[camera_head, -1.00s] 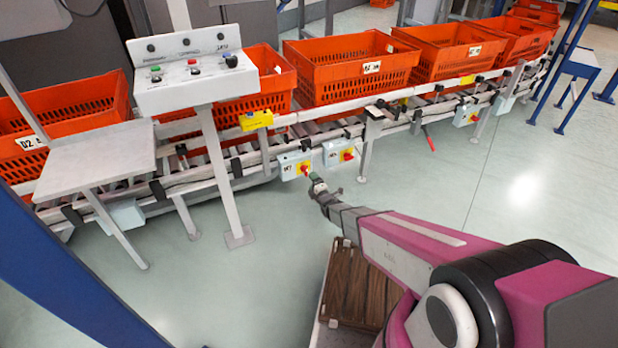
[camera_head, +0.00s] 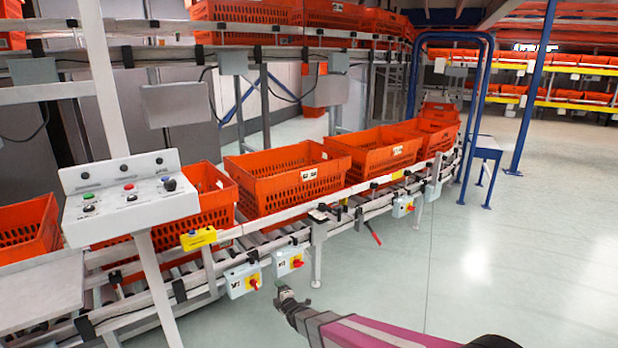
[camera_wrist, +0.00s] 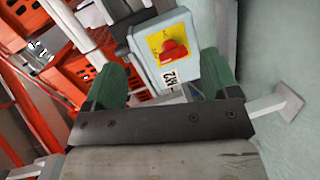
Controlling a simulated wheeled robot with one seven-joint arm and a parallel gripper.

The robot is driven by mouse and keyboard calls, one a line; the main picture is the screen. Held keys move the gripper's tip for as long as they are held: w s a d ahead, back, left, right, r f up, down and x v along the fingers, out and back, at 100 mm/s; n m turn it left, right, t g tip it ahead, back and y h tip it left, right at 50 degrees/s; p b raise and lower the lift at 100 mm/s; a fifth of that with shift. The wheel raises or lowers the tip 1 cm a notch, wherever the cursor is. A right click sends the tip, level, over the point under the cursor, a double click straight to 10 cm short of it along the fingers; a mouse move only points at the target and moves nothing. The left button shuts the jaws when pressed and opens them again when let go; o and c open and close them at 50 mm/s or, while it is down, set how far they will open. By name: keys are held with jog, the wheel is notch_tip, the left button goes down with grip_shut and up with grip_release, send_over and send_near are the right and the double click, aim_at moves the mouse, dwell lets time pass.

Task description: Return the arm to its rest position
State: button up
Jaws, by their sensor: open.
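My gripper (camera_head: 287,298) is at the end of my magenta and grey arm, low in the head view, in front of the roller conveyor. In the wrist view my gripper (camera_wrist: 165,85) shows two green fingers spread apart. A grey switch box with a red knob on a yellow plate (camera_wrist: 168,47) appears beyond and between the fingers. Nothing is held between them. In the head view two such switch boxes, one at the left (camera_head: 241,280) and one at the right (camera_head: 289,261), are mounted on the conveyor's near side.
Orange totes (camera_head: 285,178) stand on the conveyor (camera_head: 265,228). A control panel (camera_head: 128,192) on a post stands at the left beside a grey shelf (camera_head: 40,292). Blue posts (camera_head: 477,110) rise at the back right. The floor (camera_head: 500,260) on the right is clear.

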jog(key=s+d+r+m+g+h, duration=0.1)
jog(key=d+r+m+g+h, duration=0.35)
jog(key=d, duration=0.55)
jog(key=s+d+r+m+g+h, duration=0.1)
jog(key=s+d+r+m+h, duration=0.15)
jog(key=d+r+m, duration=0.5)
jog(key=s+d+r+m+g, duration=0.4)
jog(key=s+d+m, duration=0.1)
jog(key=s+d, duration=0.2)
jog(key=s+d+r+m+g+h, duration=0.1)
jog(key=s+d+r+m+g, duration=0.3)
jog(key=s+d, duration=0.4)
jog(key=shift+s+d+m, duration=0.2)
jog(key=shift+d+m, duration=0.25)
jog(key=shift+m, duration=0.25)
jog(key=shift+w, duration=0.1)
